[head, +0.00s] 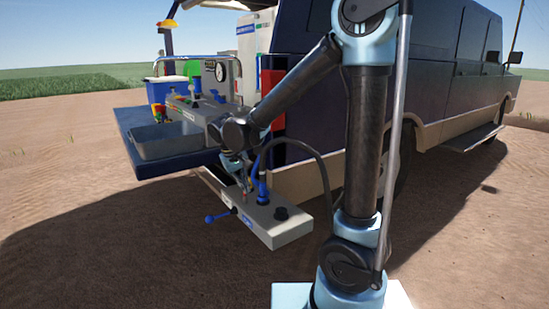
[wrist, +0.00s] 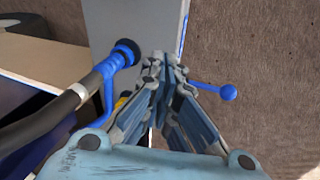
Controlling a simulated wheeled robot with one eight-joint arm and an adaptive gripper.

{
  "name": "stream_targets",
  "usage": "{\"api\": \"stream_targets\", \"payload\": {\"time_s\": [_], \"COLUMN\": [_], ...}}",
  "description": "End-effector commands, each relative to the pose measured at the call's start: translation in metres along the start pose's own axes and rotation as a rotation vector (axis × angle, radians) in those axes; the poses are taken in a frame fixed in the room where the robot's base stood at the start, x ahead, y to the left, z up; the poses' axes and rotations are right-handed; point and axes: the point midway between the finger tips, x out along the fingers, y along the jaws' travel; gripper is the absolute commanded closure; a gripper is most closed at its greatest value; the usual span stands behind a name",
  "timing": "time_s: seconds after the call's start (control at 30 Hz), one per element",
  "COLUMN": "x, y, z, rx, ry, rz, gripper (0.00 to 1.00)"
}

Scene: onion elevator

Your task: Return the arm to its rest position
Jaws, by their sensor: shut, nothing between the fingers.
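My arm rises in the middle of the head view and bends left and down toward the back of a dark van. My gripper (wrist: 160,62) points down over a grey box (wrist: 132,22) in the wrist view, with its fingers together and nothing between them. In the head view my gripper (head: 243,190) is small and partly hidden beside the same grey box (head: 275,228). I cannot tell whether the fingertips touch the box.
A black hose with a blue nozzle (head: 261,187) stands at the box, close to my gripper. A blue-knobbed lever (head: 221,214) sticks out left. The van (head: 445,85) is behind my arm. A fold-out shelf with a sink (head: 165,142) is at left. Open dirt lies in front.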

Motion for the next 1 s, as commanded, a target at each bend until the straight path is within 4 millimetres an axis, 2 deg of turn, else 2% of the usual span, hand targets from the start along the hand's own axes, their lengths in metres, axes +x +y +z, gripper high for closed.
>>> {"api": "stream_targets", "payload": {"time_s": [0.03, 0.2, 0.5, 0.7, 1.0], "x": [-0.001, -0.004, -0.004, 0.001, 0.012], "y": [0.018, 0.063, 0.125, 0.152, 0.174], "z": [0.009, 0.041, 0.105, 0.152, 0.221], "rx": [0.018, 0.065, 0.152, 0.212, 0.306], "ry": [-0.007, -0.023, -0.041, -0.044, -0.04], "rz": [-0.007, -0.035, -0.083, -0.114, -0.155], "gripper": [1.0, 1.0, 1.0, 1.0, 1.0]}}
